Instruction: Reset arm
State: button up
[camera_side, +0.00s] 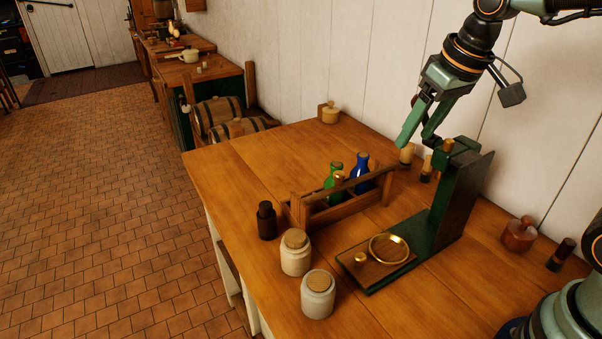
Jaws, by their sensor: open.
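My gripper (418,126) is a green and black two-finger jaw, and it is open with nothing between its fingers. It hangs above the back right of the wooden table (235,170). It is just up and left of the top of a dark green upright stand (462,200), whose top carries a brass knob (448,145). I cannot tell whether a fingertip touches the stand. My arm comes down from the upper right corner.
A wooden caddy (342,200) holds a green bottle (332,176) and a blue bottle (360,174). Two pale jars (295,255) and a dark bottle (266,222) stand at the front.

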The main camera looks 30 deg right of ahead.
jog(key=shift+t, duration=0.9)
jog(key=shift+s+d+f, duration=0.3)
jog(key=shift+s, duration=0.55)
jog(key=shift+s+d+f, duration=0.3)
jog(key=shift+s+f, duration=0.05)
jog(key=shift+s, duration=0.55)
jog(key=shift+s+d+f, duration=0.3)
jog(key=shift+s, duration=0.55)
